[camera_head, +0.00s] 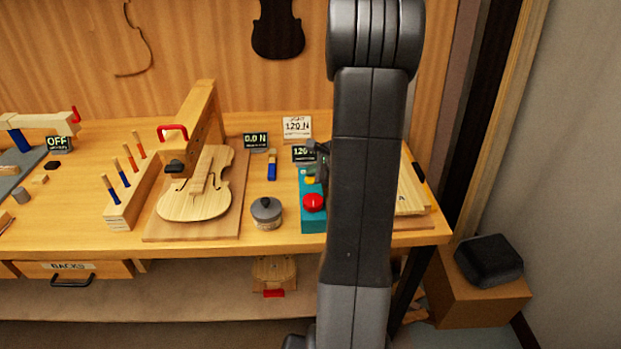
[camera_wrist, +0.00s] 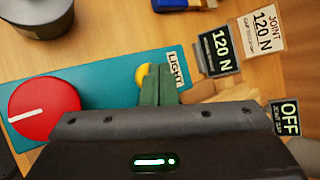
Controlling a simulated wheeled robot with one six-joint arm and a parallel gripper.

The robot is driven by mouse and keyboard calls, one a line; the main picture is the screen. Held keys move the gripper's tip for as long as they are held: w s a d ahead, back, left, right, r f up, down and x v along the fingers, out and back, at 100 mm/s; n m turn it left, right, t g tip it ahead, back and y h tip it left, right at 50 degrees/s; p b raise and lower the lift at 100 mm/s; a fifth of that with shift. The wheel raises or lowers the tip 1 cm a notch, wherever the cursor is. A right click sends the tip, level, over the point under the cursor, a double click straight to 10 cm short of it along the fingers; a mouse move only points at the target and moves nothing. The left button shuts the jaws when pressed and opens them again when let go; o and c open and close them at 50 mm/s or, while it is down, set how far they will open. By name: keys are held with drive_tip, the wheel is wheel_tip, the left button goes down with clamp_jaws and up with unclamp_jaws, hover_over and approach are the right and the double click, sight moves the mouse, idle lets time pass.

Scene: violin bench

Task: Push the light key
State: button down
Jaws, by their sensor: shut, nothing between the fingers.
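The light key is a small yellow button (camera_wrist: 141,76) on a teal panel (camera_wrist: 105,82), next to a label reading LIGHT (camera_wrist: 177,68). In the wrist view the fingers of my gripper (camera_wrist: 156,82) are shut and empty. Their tips are right at the yellow button and hide part of it; I cannot tell whether they touch it. In the head view the yellow button (camera_head: 309,180) shows at the upper part of the teal panel (camera_head: 312,222), with my gripper (camera_head: 318,165) just above it. My arm hides the panel's right side.
A red knob (camera_wrist: 45,107) is on the same panel. A grey lidded pot (camera_head: 266,212) stands left of it. Small displays (camera_head: 256,141) and a 120 N card (camera_head: 297,127) stand behind. A violin body (camera_head: 196,205) lies farther left. Wooden pieces (camera_head: 411,195) lie to the right.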

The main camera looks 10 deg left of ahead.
sight(313, 180)
drive_tip(key=shift+f, duration=0.1)
idle(0.3)
drive_tip(key=shift+f+b, duration=0.4)
drive_tip(key=shift+b, duration=0.1)
drive_tip(key=shift+r, duration=0.15)
drive_tip(key=shift+r+p, duration=0.3)
drive_tip(key=shift+p, duration=0.05)
drive_tip(key=shift+r, duration=0.1)
wheel_tip(313, 180, up, 6)
drive_tip(key=p, duration=0.5)
drive_tip(key=shift+f, duration=0.2)
